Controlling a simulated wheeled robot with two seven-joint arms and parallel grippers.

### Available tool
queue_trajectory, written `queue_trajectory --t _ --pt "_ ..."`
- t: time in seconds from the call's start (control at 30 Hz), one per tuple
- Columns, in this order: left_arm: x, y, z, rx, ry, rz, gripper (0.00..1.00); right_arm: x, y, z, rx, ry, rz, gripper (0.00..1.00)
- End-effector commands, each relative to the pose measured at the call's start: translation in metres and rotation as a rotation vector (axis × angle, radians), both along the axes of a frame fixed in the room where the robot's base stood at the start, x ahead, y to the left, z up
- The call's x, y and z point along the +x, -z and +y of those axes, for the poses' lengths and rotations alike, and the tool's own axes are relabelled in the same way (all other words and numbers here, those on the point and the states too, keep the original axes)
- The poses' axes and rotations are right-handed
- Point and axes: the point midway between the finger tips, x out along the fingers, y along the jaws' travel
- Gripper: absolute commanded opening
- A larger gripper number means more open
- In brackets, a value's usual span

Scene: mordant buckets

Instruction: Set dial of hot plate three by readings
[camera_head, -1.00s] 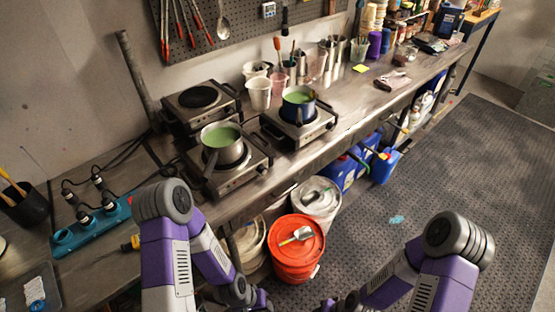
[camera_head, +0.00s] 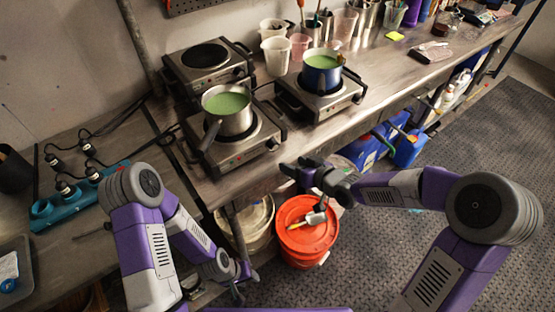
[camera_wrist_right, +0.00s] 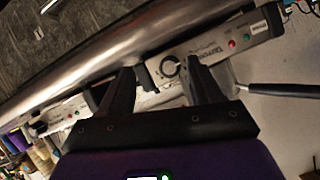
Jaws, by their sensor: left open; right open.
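Three hot plates stand on the bench: a bare one at the back left (camera_head: 205,58), a front one (camera_head: 238,150) under a steel pot of green liquid (camera_head: 228,108), and a right one (camera_head: 325,100) under a blue pot (camera_head: 322,76). I cannot read which is number three. My right gripper (camera_head: 298,170) is open and empty by the bench's front edge, right of the front plate. In the right wrist view its spread fingers (camera_wrist_right: 156,88) frame a panel with a round black dial (camera_wrist_right: 170,67), seemingly beyond the fingertips. My left gripper (camera_head: 243,284) is open, low before the bench.
An orange-lidded bucket (camera_head: 305,238) with a scoop on it stands on the floor below my right gripper. A pale bucket (camera_head: 250,222) is beside it. Blue jugs (camera_head: 408,148) stand under the bench. Cups (camera_head: 275,54) stand behind the plates. A teal socket strip (camera_head: 75,198) lies at left.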

Motion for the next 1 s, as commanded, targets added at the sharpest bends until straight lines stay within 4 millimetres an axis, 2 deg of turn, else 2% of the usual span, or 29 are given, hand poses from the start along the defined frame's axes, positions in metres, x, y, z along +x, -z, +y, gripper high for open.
queue_trajectory --t 0.03,0.1,0.17,0.6,0.97,1.0 --pt "0.000 0.008 0.000 0.000 0.000 -0.001 0.43 0.005 -0.011 0.002 -0.008 -0.019 -0.054 0.64" --pt "0.000 0.011 0.000 0.000 0.000 -0.001 0.43 0.009 -0.022 0.006 -0.013 -0.036 -0.095 0.64" --pt "0.001 0.013 0.000 0.000 0.000 -0.001 0.43 0.012 -0.024 0.010 -0.015 -0.044 -0.108 0.64" --pt "0.001 0.031 0.000 0.000 -0.001 -0.002 0.43 0.055 -0.002 0.047 -0.015 -0.043 -0.106 0.64" --pt "0.000 0.031 0.000 0.000 0.000 -0.001 0.43 0.061 0.000 0.051 -0.015 -0.040 -0.104 0.64" --pt "0.000 0.031 0.000 0.000 0.000 -0.001 0.43 0.061 0.000 0.051 -0.015 -0.040 -0.104 0.61"
